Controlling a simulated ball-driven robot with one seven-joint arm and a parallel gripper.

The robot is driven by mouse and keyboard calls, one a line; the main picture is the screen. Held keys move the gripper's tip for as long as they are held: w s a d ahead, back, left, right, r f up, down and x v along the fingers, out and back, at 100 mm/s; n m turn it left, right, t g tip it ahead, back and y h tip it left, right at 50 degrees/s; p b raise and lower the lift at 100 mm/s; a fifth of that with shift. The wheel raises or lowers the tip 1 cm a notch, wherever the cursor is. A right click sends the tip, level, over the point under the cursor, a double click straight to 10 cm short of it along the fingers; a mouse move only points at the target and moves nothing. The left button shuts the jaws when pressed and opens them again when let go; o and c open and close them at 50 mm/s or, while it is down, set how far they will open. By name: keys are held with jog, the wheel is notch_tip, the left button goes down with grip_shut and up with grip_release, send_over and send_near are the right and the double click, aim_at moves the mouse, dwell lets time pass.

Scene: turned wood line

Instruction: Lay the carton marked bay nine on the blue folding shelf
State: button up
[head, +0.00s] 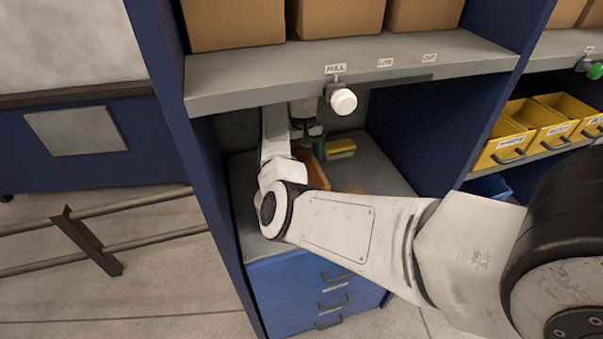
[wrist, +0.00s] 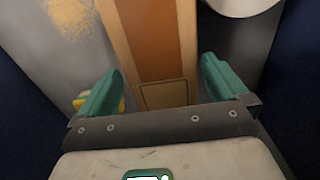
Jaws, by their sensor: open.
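In the wrist view my gripper (wrist: 160,68) has its two green fingers spread apart. A long tan and orange-brown thing (wrist: 150,40) lies beyond and between them, with a dark framed rectangle at its near end. No lettering is readable on it, so I cannot tell whether it is the bay nine carton. In the head view an orange-brown thing (head: 314,174) stands on the grey counter inside the blue cabinet, beside my gripper, which is mostly hidden behind my arm. Large brown cartons (head: 339,16) line the shelf above, with no bay nine mark readable. I cannot make out a blue folding shelf.
A grey shelf (head: 250,80) with a white knob (head: 343,101) hangs over the counter (head: 385,165). A small yellow-green box (head: 340,149) sits at the back. Blue side panels hem the space in. Yellow bins (head: 503,133) stand at right, a railing (head: 130,240) at left.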

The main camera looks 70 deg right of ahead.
jog(key=shift+s+a+f+p, duration=0.15)
jog(key=shift+f+p, duration=0.25)
jog(key=shift+f, duration=1.85)
jog(key=shift+r, duration=0.1)
jog(key=c, duration=1.1)
jog(key=shift+r+p, duration=1.5)
jog(key=shift+p, duration=0.05)
jog(key=shift+r+p, duration=0.25)
jog(key=shift+p, duration=0.05)
